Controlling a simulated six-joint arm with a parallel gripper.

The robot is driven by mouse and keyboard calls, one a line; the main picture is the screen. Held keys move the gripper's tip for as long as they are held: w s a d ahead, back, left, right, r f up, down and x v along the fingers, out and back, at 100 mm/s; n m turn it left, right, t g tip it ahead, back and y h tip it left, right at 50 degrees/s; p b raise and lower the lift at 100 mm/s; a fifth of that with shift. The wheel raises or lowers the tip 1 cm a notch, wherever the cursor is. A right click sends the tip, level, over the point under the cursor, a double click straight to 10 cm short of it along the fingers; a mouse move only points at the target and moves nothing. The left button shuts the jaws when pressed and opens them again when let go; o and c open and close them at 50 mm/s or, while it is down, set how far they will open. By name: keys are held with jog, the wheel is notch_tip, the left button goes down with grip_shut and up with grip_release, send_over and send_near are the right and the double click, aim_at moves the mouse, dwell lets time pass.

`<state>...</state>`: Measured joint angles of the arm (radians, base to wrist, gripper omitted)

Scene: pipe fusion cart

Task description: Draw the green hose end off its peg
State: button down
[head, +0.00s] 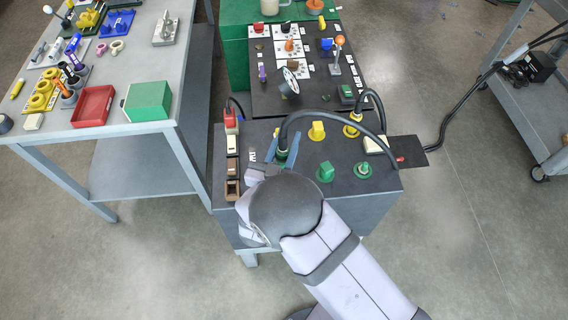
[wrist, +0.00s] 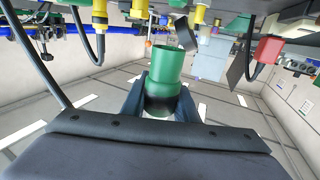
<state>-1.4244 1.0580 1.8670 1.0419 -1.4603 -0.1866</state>
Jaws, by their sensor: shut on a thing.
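The green hose end (head: 282,154) is at the left of the dark cart top in the head view, with a black hose (head: 330,112) arching from it to the right. My gripper (head: 283,148) is shut on it, a blue finger on each side. In the wrist view my gripper (wrist: 162,100) holds the green hose end (wrist: 166,68) between its fingers. A dark, tilted cylinder (wrist: 186,32) shows close beyond its rim. Whether the hose end still sits on a peg is hard to tell; my wrist hides the spot in the head view.
Green fittings (head: 325,172) and (head: 363,170) and a yellow fitting (head: 317,130) stand to the right. A yellow hose end (head: 353,125) and a red one (head: 231,120) stand behind. Another table (head: 130,60) is further left.

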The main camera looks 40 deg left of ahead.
notch_tip(320, 180, up, 9)
jog(key=p, duration=0.6)
jog(key=shift+f, duration=0.15)
jog(key=shift+d, duration=0.1)
dwell(0.5)
